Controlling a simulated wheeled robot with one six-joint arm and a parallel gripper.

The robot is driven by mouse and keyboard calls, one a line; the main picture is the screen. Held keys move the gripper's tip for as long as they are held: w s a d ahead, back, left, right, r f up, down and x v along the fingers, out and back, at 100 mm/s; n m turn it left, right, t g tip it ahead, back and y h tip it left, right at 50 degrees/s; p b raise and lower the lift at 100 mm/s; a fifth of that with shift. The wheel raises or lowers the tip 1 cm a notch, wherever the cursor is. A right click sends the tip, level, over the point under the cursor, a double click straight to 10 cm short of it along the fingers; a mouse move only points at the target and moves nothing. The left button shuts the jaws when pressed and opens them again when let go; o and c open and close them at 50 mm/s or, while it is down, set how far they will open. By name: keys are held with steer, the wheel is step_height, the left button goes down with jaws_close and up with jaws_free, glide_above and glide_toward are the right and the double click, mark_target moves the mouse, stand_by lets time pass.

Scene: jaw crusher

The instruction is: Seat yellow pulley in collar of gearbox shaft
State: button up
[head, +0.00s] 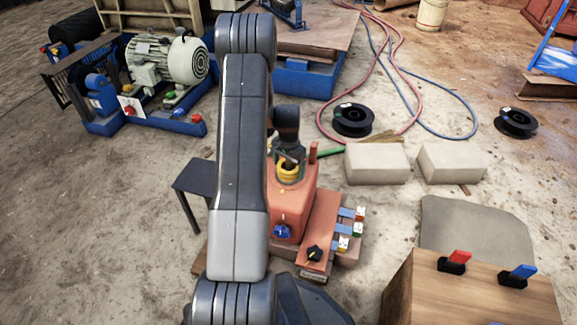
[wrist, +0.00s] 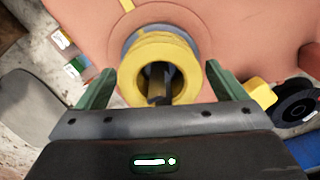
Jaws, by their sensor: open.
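The yellow pulley (wrist: 160,62) is a ring around the grey shaft (wrist: 158,82) on the orange gearbox (wrist: 100,30). In the wrist view it sits against a grey-blue collar (wrist: 158,33), with part of the collar showing at its top edge. Whether it is fully down in the collar I cannot tell. My gripper (wrist: 165,88) is open, with one green finger on each side of the pulley and a gap to each. In the head view the pulley (head: 288,170) shows on top of the gearbox (head: 292,205), just below my gripper (head: 289,155).
A red block with a black knob (head: 314,254) and coloured tabs adjoins the gearbox. A small dark table (head: 194,178) stands to its left. Pale blocks (head: 376,163) and black spools (head: 352,120) lie behind right. A wooden box with switches (head: 480,290) is front right.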

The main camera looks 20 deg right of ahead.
step_height(320, 180, up, 12)
steer(key=p, duration=0.4)
steer(key=shift+r+p, duration=0.15)
steer(key=shift+p, duration=0.2)
step_height(320, 180, down, 12)
steer(key=b, duration=0.5)
steer(key=shift+f, duration=0.25)
step_height(320, 180, up, 2)
steer(key=shift+r+p, duration=0.2)
steer(key=shift+p, duration=0.45)
steer(key=shift+r, duration=0.55)
steer(key=shift+f, duration=0.1)
